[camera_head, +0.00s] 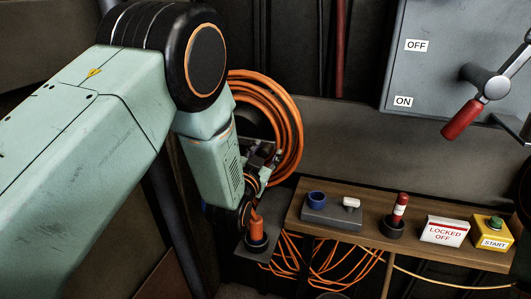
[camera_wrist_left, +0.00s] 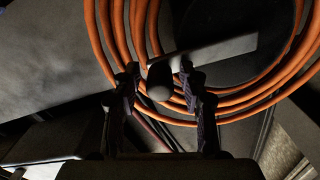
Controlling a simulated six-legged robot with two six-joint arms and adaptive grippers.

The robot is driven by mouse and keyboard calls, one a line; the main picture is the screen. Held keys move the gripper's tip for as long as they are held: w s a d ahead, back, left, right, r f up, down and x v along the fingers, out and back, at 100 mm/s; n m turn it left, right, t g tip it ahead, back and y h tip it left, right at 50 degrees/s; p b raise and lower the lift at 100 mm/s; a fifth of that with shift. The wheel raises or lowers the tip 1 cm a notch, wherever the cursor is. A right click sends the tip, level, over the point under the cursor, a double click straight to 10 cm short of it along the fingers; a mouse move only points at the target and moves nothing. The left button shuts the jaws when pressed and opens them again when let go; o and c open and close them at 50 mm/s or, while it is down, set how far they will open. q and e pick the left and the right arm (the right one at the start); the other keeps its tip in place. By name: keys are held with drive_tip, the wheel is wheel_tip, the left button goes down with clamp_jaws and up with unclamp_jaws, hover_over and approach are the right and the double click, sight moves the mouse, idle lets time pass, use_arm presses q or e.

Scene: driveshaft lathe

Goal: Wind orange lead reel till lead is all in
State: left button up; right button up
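The orange lead (camera_head: 292,125) lies in several coils on a reel behind my left arm; the reel's middle is mostly hidden by the arm. In the left wrist view the coils (camera_wrist_left: 103,45) curve around a grey crank bar (camera_wrist_left: 215,50) with a dark rounded handle (camera_wrist_left: 160,82). My left gripper (camera_head: 262,158) is at the reel's lower front. In the left wrist view its fingers (camera_wrist_left: 160,88) stand apart on either side of the handle, with gaps showing. More orange lead (camera_head: 325,262) hangs in loose loops below the shelf. My right gripper is not in view.
A wooden shelf (camera_head: 365,235) holds a grey block with a blue ring (camera_head: 316,198), a red-topped cylinder (camera_head: 400,205), a "LOCKED OFF" sign (camera_head: 445,231) and a yellow start box (camera_head: 492,233). An orange plug-like piece (camera_head: 257,228) stands left. A red-handled lever switch (camera_head: 462,118) is upper right.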

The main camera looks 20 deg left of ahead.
use_arm(q)
drive_tip(key=shift+w, duration=0.1)
drive_tip(key=s, duration=1.2)
drive_tip(key=shift+a, duration=0.2)
